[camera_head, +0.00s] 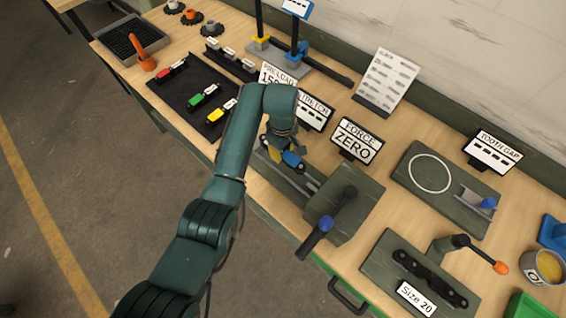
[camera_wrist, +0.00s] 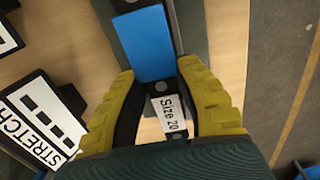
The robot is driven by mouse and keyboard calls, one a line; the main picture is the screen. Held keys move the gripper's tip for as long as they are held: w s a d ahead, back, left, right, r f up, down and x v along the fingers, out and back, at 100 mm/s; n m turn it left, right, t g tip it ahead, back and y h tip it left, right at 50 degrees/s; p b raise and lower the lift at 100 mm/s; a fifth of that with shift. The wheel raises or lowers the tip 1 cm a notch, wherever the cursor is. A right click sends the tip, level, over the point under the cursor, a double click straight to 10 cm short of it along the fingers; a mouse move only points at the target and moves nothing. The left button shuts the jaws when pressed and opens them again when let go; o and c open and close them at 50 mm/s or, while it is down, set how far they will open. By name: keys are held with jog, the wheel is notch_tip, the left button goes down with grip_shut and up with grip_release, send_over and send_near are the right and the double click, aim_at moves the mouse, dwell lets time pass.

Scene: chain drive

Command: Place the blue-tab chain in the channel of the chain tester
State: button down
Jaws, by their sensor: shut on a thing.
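The blue-tab chain (camera_wrist: 142,45) is in my gripper (camera_wrist: 160,78), whose yellow fingers are shut around its part with a white "Size 20" label. In the head view its blue tab (camera_head: 291,159) shows just below my wrist. My wrist and fingers hide much of the chain and the channel's far part.
A dark mat (camera_head: 190,88) holds red, green and yellow tab chains at the upper left. The "STRETCH" sign (camera_wrist: 40,118) and "FORCE ZERO" sign (camera_head: 357,141) stand behind the tester. A tooth gap plate (camera_head: 420,205) and a "Size 20" fixture (camera_head: 385,265) lie to the right.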

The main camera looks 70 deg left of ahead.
aim_at(283, 166)
notch_tip(283, 166, down, 6)
jog(key=shift+a+f+b, duration=0.1)
jog(key=shift+b, duration=0.35)
jog(key=shift+w, duration=0.1)
jog(key=shift+f, duration=0.1)
jog(key=c, duration=0.8)
grip_release()
jog(key=shift+c, duration=0.2)
notch_tip(283, 166, up, 12)
jog(key=shift+r+p, duration=0.1)
jog(key=shift+p, duration=0.85)
